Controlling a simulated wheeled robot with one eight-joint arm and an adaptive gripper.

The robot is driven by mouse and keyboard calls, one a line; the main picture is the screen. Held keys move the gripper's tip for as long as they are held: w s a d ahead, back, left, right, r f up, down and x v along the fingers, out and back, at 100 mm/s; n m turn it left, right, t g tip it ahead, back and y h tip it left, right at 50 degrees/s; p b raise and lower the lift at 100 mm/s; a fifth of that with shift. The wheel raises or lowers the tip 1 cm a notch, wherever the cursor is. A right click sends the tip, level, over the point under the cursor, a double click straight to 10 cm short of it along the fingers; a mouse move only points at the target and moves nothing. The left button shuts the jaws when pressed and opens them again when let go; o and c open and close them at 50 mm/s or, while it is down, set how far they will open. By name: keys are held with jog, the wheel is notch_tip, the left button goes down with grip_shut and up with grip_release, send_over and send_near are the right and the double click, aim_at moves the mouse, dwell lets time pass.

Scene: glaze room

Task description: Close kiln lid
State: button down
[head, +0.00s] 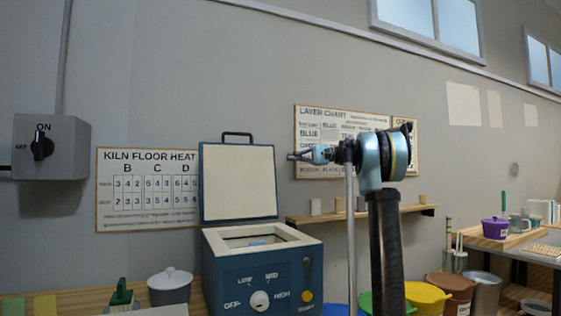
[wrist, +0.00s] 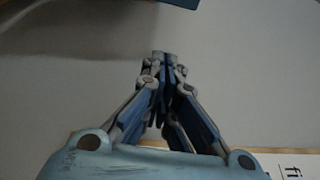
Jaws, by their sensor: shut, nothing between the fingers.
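The blue kiln (head: 262,268) stands on the wooden bench in the head view. Its lid (head: 239,182) is upright and open, with a pale inner face and a dark handle (head: 237,136) on its top edge. The kiln opening shows, with something small and blue inside. My gripper (head: 291,156) is just right of the raised lid in the picture, near its upper part, and looks apart from it. In the wrist view my gripper (wrist: 165,58) has its fingers together and empty, with a grey wall behind. A dark blue edge shows at the top of that view; I cannot tell what it is.
A wall shelf (head: 370,214) with small blocks is behind my arm. A lidded grey pot (head: 170,286) and a green-handled brush (head: 121,295) are left of the kiln. Several coloured buckets, including a yellow one (head: 427,298), stand to the right. Charts hang on the wall.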

aim_at(274, 156)
jog(key=shift+s+a+r, duration=0.1)
jog(key=shift+s+a, duration=0.7)
jog(key=shift+a, duration=0.5)
jog(key=shift+s+a+f, duration=0.1)
jog(key=shift+s+a, duration=0.65)
jog(key=shift+a, duration=0.55)
jog(key=shift+s+a+r, duration=0.1)
jog(key=shift+s+a, duration=0.7)
jog(key=shift+a, duration=0.5)
jog(key=shift+d, duration=0.1)
